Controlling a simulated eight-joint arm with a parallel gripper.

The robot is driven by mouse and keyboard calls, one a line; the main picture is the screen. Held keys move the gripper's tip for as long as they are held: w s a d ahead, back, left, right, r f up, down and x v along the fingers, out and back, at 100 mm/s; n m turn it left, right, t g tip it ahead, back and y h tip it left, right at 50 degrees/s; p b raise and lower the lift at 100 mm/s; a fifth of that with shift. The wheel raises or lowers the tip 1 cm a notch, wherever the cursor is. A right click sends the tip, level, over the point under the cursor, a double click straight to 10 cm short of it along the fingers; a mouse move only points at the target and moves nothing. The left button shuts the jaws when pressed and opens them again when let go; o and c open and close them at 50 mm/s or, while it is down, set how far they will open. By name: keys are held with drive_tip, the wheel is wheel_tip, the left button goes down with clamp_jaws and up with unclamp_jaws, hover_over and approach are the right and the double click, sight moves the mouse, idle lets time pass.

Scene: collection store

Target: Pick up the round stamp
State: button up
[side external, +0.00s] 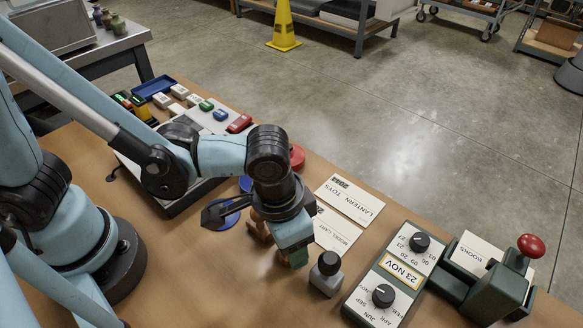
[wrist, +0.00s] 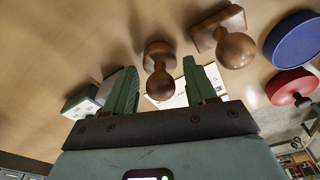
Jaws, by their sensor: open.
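The round stamp (wrist: 158,53), brown wood with a round base and ball knob, shows in the wrist view between the two green fingers of my gripper (wrist: 160,67). The fingers are apart, with a gap on each side of the knob. I cannot tell how deep the stamp sits between them. A second wooden stamp (wrist: 231,42), with an angular base, stands just right of it. In the side view my gripper (side external: 299,260) points down low over the table and hides much of the wooden stamps (side external: 257,227) behind it.
A grey block with a black knob (side external: 327,273) stands close right of my gripper. Cards (side external: 349,199), a date device (side external: 395,278) and a red-knobbed press (side external: 497,285) lie farther right. Blue (side external: 221,214) and red (side external: 297,157) round pads are nearby. Bare tabletop lies in front.

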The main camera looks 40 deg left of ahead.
drive_tip(key=shift+f, duration=0.65)
drive_tip(key=c, duration=0.9)
drive_tip(key=shift+o, duration=0.2)
drive_tip(key=shift+r, duration=0.15)
drive_tip(key=shift+r, duration=4.9)
